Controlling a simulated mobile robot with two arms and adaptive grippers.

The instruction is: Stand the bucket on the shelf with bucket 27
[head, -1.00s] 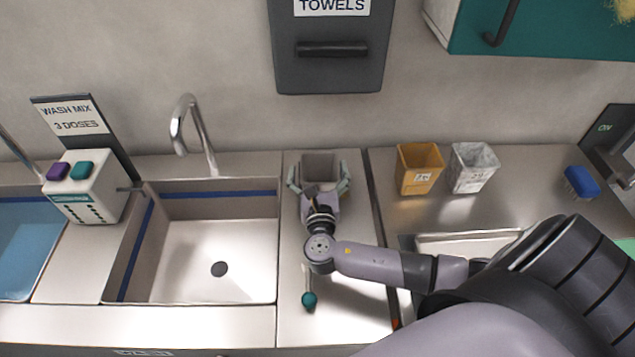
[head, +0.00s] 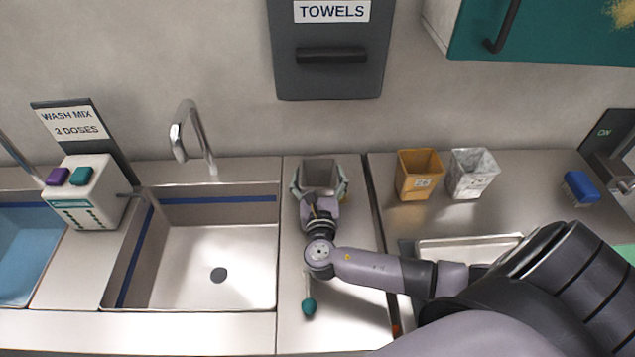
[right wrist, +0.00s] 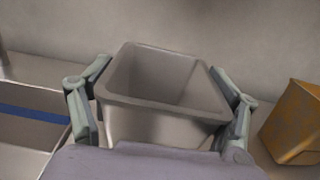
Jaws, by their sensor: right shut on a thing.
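A grey, open-topped, empty bucket (head: 319,174) stands upright on the steel counter between the sink and a dark seam. My right gripper (head: 319,190) is shut on this grey bucket, one finger along each side. In the right wrist view the bucket (right wrist: 165,85) sits between the gripper's fingers (right wrist: 165,115). My left gripper is not in view.
A sink (head: 215,255) with a tap (head: 190,135) lies to the left, beside a wash-mix dispenser (head: 90,190). A blue brush (head: 580,187) lies at right. A towel dispenser (head: 331,75) hangs above.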

